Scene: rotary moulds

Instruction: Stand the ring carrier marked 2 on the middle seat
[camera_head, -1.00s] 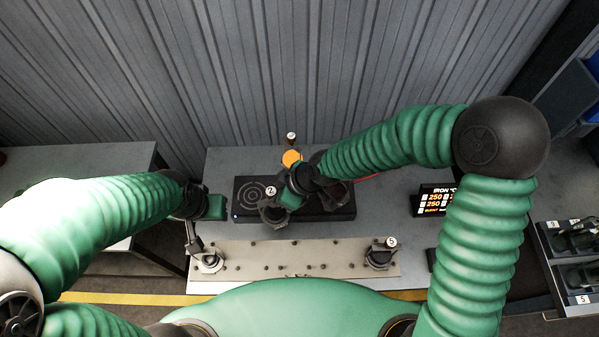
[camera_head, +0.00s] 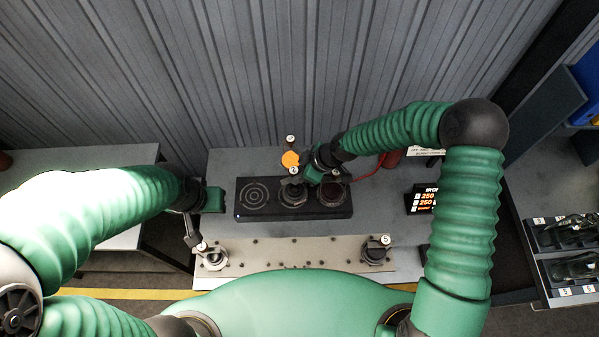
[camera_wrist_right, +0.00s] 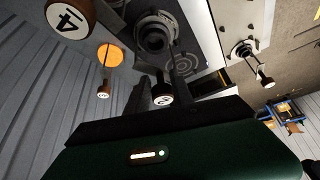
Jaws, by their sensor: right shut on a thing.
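The ring carrier marked 2 (camera_head: 292,196) is at the middle seat of the black three-seat block (camera_head: 244,214), its knob upward, looking upright. Its base covers that seat; I cannot tell whether it bears fully on it. My right gripper (camera_head: 303,174) is shut on this carrier, near its knob. In the right wrist view, the knob marked 2 (camera_wrist_right: 162,100) is beside the dark jaws, with the round base (camera_wrist_right: 155,35) beyond.
A pale plate (camera_head: 290,255) lies in front, with a carrier at its left (camera_head: 214,260) and one marked 5 at its right (camera_head: 374,255). An orange disc (camera_head: 290,160) and a knobbed post (camera_head: 290,140) are behind the block.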

